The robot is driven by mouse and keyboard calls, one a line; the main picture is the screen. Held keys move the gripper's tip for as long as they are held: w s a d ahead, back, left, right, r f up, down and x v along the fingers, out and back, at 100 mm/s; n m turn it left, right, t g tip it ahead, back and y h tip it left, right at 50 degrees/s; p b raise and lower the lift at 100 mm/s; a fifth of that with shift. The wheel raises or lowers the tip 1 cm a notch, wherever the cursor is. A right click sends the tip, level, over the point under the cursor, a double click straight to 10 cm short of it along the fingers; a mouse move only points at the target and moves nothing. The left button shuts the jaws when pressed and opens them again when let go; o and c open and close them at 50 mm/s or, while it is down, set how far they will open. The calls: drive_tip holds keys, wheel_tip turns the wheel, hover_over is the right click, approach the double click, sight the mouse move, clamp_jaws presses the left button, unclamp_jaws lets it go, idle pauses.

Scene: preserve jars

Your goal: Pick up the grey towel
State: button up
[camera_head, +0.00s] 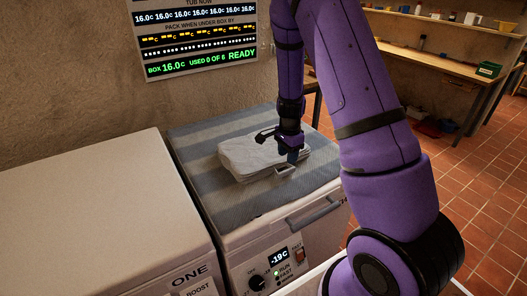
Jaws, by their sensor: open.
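A folded pale grey towel (245,157) lies on a blue and grey striped cloth (205,187) on top of a white chest unit with a front handle. My gripper (278,146) is open at the end of my purple arm, over the right part of the towel. One dark finger reaches left above the towel and another part points down near its right side. I cannot tell whether a finger touches the towel. My gripper hides part of the towel's right end.
A second white chest (80,210) stands at the left. A display panel (195,38) hangs on the wall behind. A wooden workbench (435,58) with small items stands at the back right. The tiled floor at the right shows free room.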

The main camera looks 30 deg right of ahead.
sight(287, 170)
wheel_tip(287, 170, down, 8)
drive_tip(key=shift+f, duration=0.1)
idle(0.4)
clamp_jaws()
